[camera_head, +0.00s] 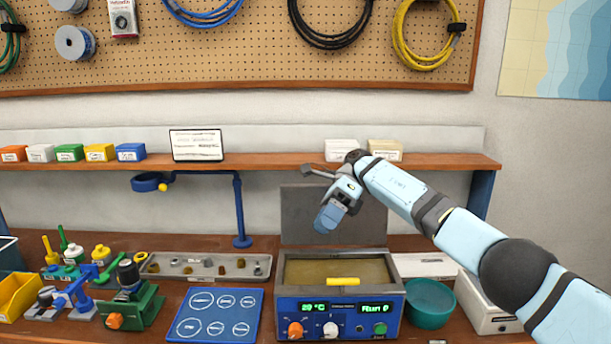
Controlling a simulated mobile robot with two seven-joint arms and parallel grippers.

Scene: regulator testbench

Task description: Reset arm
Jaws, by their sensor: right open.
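My right arm comes in from the right edge, and its gripper (319,173) is raised above the open bath unit, in front of the shelf. The gripper is small in the view; its jaws are apart and I see nothing held between them. The blue and grey wrist hangs in front of the raised grey lid. The bath unit (338,306) has a blue front panel with lit displays and knobs, and a yellow handle at its front rim. My left gripper is not in view.
A teal bowl (430,304) and a white box (486,306) stand right of the bath. A blue mat with circles (214,315), a grey parts tray (207,267) and a green fixture (133,305) lie left. A blue stand (239,212) rises behind. The shelf (270,160) carries small boxes.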

